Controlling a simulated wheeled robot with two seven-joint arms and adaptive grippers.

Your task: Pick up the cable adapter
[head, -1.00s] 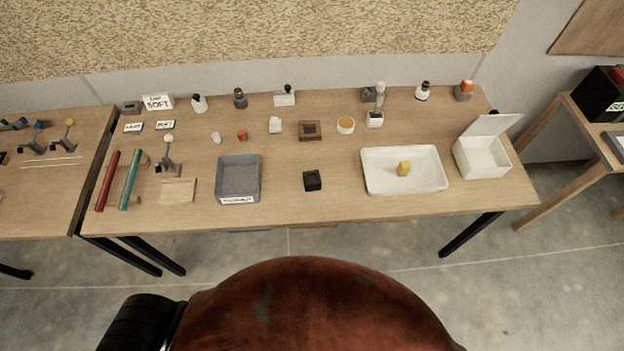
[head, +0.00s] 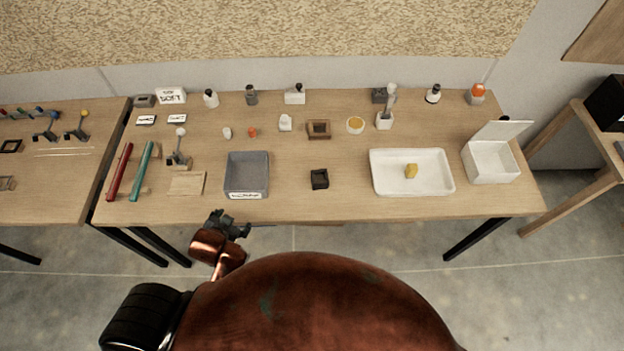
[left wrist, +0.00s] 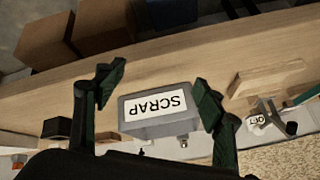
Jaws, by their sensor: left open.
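I cannot tell for sure which item is the cable adapter. A small white block-like piece (head: 285,123) on the middle of the table, behind the grey tray and the black box, may be it; it is too small to make out. My left gripper (head: 235,226) is at the table's front edge, just in front of the grey tray. In the left wrist view the left gripper (left wrist: 155,90) has its two fingers spread wide with nothing held between them; the SCRAP tray shows beyond them. My right gripper is not in view.
The grey SCRAP tray (head: 247,157) stands nearest, and it shows in the left wrist view (left wrist: 158,128). A small black box (head: 319,179), a white tray (head: 440,188) with a yellow piece (head: 411,171), and an open white box (head: 490,163) stand rightward. Red (head: 119,172) and teal (head: 141,171) bars lie left.

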